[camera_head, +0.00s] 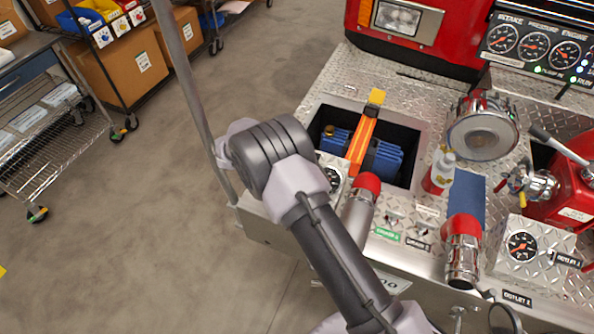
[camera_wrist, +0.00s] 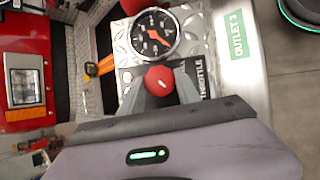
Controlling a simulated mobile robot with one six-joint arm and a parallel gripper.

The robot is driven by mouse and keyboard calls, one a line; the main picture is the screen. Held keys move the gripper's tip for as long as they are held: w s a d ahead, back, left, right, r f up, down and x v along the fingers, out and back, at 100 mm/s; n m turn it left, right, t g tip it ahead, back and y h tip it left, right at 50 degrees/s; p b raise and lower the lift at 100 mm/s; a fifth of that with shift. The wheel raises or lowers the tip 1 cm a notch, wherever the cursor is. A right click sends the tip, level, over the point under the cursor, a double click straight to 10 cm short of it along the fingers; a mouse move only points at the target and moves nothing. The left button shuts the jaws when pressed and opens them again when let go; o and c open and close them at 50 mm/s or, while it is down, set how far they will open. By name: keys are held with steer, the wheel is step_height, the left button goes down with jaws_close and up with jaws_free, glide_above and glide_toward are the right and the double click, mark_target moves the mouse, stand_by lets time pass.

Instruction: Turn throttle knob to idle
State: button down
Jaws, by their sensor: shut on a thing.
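The throttle knob (camera_wrist: 158,80) is a red round knob beside the black THROTTLE label (camera_wrist: 207,79) in the wrist view. My gripper (camera_wrist: 159,88) is shut on the knob, with a grey finger on each side of it. A round gauge (camera_wrist: 155,33) with an orange needle sits just above the knob on a diamond-plate panel. In the head view my arm hides the knob and my gripper, and only part of that gauge (camera_head: 333,179) shows beside my arm.
A green OUTLET 3 label (camera_wrist: 237,35) is right of the gauge. In the head view, red-capped outlet pipes (camera_head: 462,250), a red-and-white bottle (camera_head: 439,172) and an open bay with a blue engine (camera_head: 388,160) crowd the deck. Open floor (camera_head: 150,200) lies left.

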steer(key=shift+n+t, duration=0.3)
steer(key=shift+n, duration=0.3)
steer(key=c, duration=0.9)
jaws_free()
steer(key=p+v, duration=0.3)
steer(key=v, duration=1.4)
steer(key=shift+s+a, duration=0.1)
steer(key=shift+a, duration=0.15)
